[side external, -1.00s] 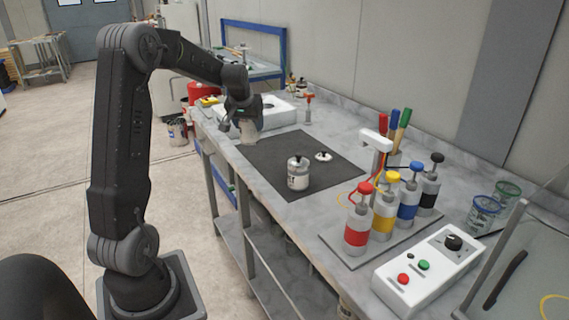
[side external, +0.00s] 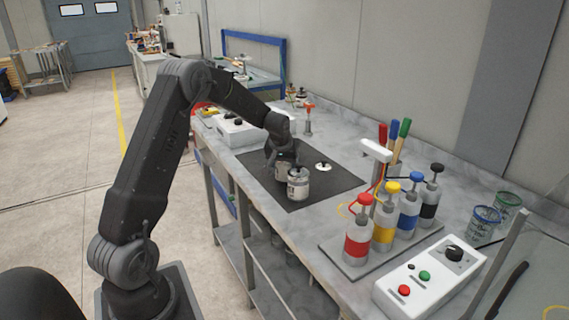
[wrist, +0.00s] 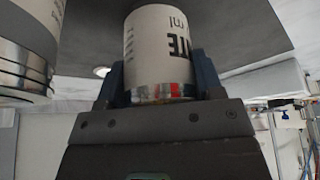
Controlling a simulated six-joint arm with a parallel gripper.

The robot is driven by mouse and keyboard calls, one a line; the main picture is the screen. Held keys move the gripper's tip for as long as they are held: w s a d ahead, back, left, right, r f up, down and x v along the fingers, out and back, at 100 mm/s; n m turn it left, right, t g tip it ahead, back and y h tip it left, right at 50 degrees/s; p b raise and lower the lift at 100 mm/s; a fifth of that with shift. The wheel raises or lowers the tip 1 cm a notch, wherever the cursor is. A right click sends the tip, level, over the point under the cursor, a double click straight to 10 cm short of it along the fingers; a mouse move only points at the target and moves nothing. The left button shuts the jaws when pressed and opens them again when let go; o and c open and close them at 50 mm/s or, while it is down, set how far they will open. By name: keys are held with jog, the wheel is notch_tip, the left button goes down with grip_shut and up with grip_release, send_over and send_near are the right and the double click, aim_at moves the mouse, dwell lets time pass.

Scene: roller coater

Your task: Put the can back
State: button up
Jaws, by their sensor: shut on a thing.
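My gripper (side external: 284,158) is over the dark mat (side external: 330,182) on the bench. It is shut on a pale can, which shows in the wrist view (wrist: 160,50) with dark label letters ending in "TE" between the two fingers. In the side view the held can (side external: 281,174) is partly hidden by my gripper and by a second can. That second can (side external: 298,185), pale with a metal top, stands upright on the mat, close beside the held one. It also shows at the left of the wrist view (wrist: 25,50). I cannot tell whether the held can touches the mat.
A small white lid-like piece with a dark knob (side external: 323,166) lies on the mat behind the cans. Pump bottles (side external: 358,235) stand on a tray to the right, beside a control box (side external: 430,275). A white device (side external: 236,130) is at the bench's far end.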

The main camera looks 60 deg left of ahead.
jog(key=shift+f, duration=0.15)
jog(key=o, duration=1.1)
jog(key=shift+o, duration=0.2)
